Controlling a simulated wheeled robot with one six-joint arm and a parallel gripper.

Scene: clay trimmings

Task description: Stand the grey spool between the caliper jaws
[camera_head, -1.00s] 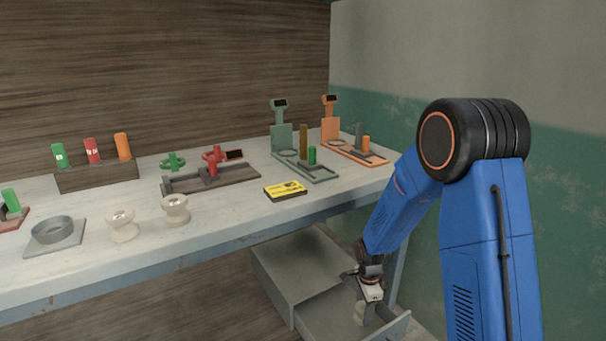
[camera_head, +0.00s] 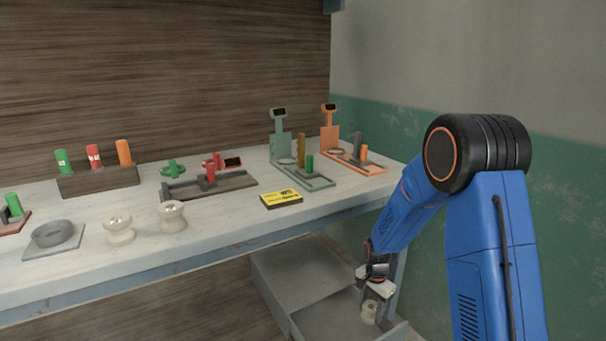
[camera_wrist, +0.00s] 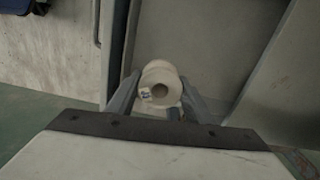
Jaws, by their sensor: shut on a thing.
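A pale grey spool (camera_wrist: 160,86) with a centre hole and a small printed label is between the two fingers of my gripper (camera_wrist: 158,98) in the wrist view. My gripper is shut on it. In the head view my gripper (camera_head: 376,299) points down at the lower right, with the spool (camera_head: 369,313) at its fingertips, over the open drawer below the tabletop. The caliper (camera_head: 218,185), a dark base with red jaw parts and a small display, lies in the middle of the table. No spool shows between its jaws.
A yellow box (camera_head: 281,199) lies right of the caliper. A green gauge stand (camera_head: 281,146) and an orange one (camera_head: 331,136) are behind. The open drawer (camera_head: 325,312) surrounds the area below my gripper.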

